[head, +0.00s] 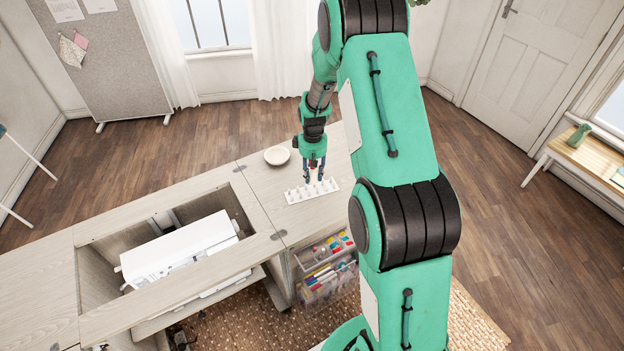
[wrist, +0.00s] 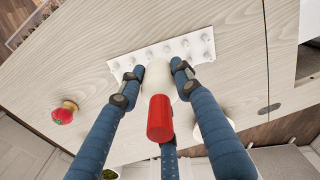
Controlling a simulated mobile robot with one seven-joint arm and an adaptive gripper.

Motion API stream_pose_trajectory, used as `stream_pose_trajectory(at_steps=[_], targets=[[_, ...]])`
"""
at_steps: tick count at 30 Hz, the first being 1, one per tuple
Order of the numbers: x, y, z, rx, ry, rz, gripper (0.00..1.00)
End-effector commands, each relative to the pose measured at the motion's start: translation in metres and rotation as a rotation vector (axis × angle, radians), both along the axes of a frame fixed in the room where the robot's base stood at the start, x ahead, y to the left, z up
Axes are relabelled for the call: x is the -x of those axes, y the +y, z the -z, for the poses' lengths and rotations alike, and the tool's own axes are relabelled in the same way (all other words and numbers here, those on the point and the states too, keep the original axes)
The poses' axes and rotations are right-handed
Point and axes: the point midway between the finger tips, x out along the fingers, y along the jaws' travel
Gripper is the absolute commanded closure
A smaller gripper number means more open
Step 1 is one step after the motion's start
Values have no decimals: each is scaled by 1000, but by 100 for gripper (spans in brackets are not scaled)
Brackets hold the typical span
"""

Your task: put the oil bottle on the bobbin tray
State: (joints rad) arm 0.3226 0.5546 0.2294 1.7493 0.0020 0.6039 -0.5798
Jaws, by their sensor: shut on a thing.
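The oil bottle, white with a red cap (wrist: 160,120), is between the fingers of my gripper (wrist: 157,70) in the wrist view. The cap faces the wrist camera and the bottle's base points toward the table. The bobbin tray (wrist: 205,40) is a white strip with rows of pegs, just beyond the fingertips. In the head view my gripper (head: 316,178) points down over the bobbin tray (head: 333,185), and the bottle is hard to make out. I cannot tell whether its base touches the tray.
A round pale dish (head: 277,156) lies on the tabletop left of my gripper. A red, round-topped object (wrist: 64,112) stands on the table in the wrist view. The cabinet opening with a white sewing machine (head: 180,250) is to the left. Clear plastic drawers (head: 325,265) are below the table.

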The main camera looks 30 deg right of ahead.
Motion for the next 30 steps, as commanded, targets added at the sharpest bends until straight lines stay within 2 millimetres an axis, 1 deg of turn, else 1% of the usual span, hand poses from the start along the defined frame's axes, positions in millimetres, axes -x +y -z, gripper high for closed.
stream_pose_trajectory(at_steps=[1,5,16,20,25,27,30], targets=[[-4,-1,1,0,0,0,94],[-10,-3,1,0,0,0,94],[-11,-3,2,0,0,0,94],[-10,-3,12,0,2,0,94],[-10,-3,31,0,0,0,94],[-10,-3,35,0,0,0,94],[-11,-3,37,0,0,0,94]])
